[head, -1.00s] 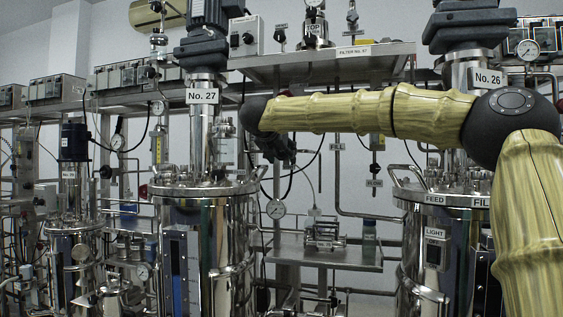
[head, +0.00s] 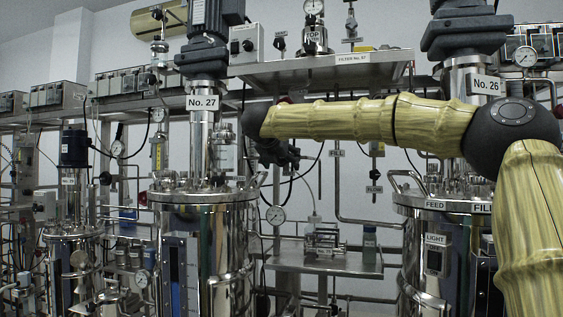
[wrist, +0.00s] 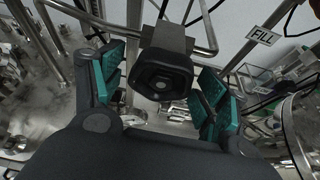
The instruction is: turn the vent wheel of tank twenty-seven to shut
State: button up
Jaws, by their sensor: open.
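Tank twenty-seven (head: 208,222) is the shiny steel vessel left of centre in the head view, under its "No. 27" plate (head: 202,102). I cannot pick out its vent wheel for sure in either view. My gripper (head: 278,152) hangs right of the tank's neck, partly hidden by my forearm and small in the head view. In the wrist view my gripper (wrist: 162,82) is open, its teal-padded fingers wide apart. A dark rounded block (wrist: 163,78) on a grey bracket shows between them. I cannot tell what it is or whether anything touches it.
Tank twenty-six (head: 455,250) stands at the right behind my arm. A steel shelf (head: 320,72) runs above my forearm, and a lower shelf (head: 325,264) carries small equipment. Pipes surround the gripper in the wrist view, with a "FILL" sign (wrist: 262,35) at upper right.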

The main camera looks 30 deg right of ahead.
jog(key=v, duration=1.2)
jog(key=shift+w, duration=0.1)
